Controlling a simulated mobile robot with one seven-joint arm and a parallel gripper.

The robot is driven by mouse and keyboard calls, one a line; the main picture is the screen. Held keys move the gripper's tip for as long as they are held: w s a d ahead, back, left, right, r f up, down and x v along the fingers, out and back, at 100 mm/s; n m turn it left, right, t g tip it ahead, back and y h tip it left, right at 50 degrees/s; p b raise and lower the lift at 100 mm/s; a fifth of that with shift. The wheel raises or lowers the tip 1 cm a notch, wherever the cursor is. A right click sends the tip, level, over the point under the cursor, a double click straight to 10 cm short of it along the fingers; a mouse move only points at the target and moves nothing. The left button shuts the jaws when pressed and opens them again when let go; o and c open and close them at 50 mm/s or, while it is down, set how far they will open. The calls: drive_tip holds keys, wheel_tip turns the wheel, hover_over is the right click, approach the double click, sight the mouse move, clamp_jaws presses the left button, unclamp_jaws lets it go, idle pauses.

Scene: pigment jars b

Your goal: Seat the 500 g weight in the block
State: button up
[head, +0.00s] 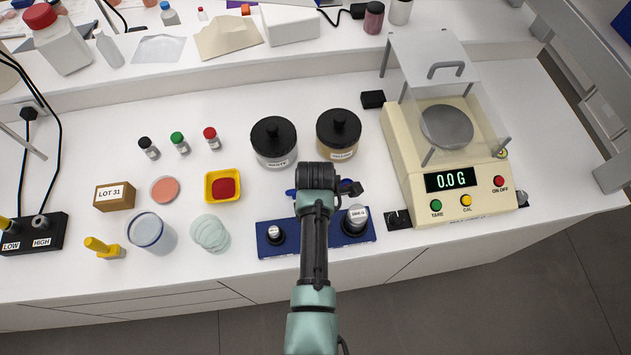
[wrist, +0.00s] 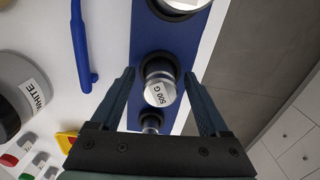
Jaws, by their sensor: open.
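The 500 g weight (wrist: 160,91) is a silver cylinder with a "500 G" label on top. In the wrist view it stands at the middle black-ringed socket of the blue block (wrist: 143,35); whether it sits fully down I cannot tell. My gripper (wrist: 165,103) is open, with one finger on each side of the weight and a gap visible on both sides. In the head view my arm hides the weight and the middle of the block (head: 318,247). A smaller weight (head: 274,232) and a larger one (head: 357,215) stand in the block's end sockets.
A balance (head: 445,120) reading 0.0 g stands at the right, its pan (head: 447,127) empty. Two black-lidded jars (head: 274,145) (head: 340,135) stand behind the block. A blue handled tool (wrist: 80,45) lies just behind it. Pale discs (head: 209,233) lie at the left.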

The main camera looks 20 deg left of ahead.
wheel_tip(320, 180, up, 13)
drive_tip(key=b, duration=0.2)
idle(0.4)
idle(0.4)
drive_tip(key=w+r+m+t+y+b, duration=0.2)
drive_tip(key=w+r+m+t, duration=0.35)
drive_tip(key=w+r, duration=0.4)
drive_tip(key=w+d+r+m+t+y+b, duration=0.1)
drive_tip(key=w+r+m+t, duration=0.25)
drive_tip(key=r, duration=0.55)
drive_tip(key=w+d+r+m+t, duration=0.1)
drive_tip(key=w+r+m+t, duration=0.3)
drive_tip(key=r, duration=0.5)
drive_tip(key=s+d+r+m+t+b, duration=0.1)
drive_tip(key=s+d+r+m+t, duration=0.25)
drive_tip(key=r, duration=0.55)
drive_tip(key=s+d+r+m+t+b, duration=0.1)
drive_tip(key=s+d+r+m+t, duration=0.15)
drive_tip(key=r+t, duration=0.4)
drive_tip(key=s+d+r+m+t+h, duration=0.3)
drive_tip(key=s+r+m, duration=0.3)
drive_tip(key=s+r, duration=0.5)
drive_tip(key=shift+d+r+m+t+b, duration=0.3)
drive_tip(key=shift+d+r+t+b, duration=0.1)
drive_tip(key=shift+d+r+t, duration=0.4)
